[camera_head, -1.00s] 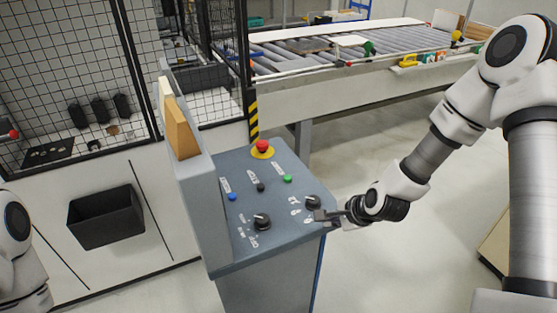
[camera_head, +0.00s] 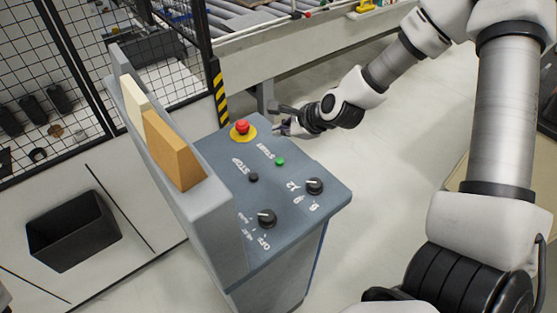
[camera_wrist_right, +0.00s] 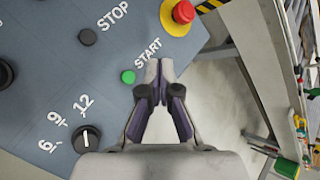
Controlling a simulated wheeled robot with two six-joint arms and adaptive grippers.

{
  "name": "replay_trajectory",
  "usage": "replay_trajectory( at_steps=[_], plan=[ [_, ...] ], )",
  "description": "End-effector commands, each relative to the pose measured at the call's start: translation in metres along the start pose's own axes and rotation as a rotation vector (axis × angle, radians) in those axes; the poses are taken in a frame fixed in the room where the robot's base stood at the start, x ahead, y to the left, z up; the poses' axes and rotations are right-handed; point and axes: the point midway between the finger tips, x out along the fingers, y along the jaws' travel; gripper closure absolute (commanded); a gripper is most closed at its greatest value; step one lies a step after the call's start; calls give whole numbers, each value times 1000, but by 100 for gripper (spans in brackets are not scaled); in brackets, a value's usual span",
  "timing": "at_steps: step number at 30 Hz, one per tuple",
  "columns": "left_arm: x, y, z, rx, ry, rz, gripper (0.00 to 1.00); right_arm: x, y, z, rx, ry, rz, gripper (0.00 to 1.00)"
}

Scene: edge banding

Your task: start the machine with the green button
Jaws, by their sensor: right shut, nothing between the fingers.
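The green button (camera_head: 280,161) sits on the sloped grey-blue control panel (camera_head: 302,243) beside the word START. In the right wrist view the green button (camera_wrist_right: 128,77) lies just left of my fingertips. My left gripper is not in view.
The black STOP button (camera_head: 253,178) and two black rotary knobs (camera_head: 315,186) (camera_head: 267,218) share the panel. A raised side plate with wooden blocks (camera_head: 172,150) borders its left. A mesh fence and a roller conveyor (camera_head: 235,18) stand behind. Open floor lies to the right.

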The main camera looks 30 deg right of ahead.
Motion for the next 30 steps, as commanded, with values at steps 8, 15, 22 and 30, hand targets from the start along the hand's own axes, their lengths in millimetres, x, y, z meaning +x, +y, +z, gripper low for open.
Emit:
replay_trajectory(
  at_steps=[8,15,22,30],
  plan=[
    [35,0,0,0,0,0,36,29,22,-22,0,0,1,100],
    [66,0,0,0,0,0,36,53,39,-39,-2,-1,0,100],
    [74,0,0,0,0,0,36,58,42,-42,-1,0,0,100],
    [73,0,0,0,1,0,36,57,42,-42,-1,0,0,100]
  ],
)
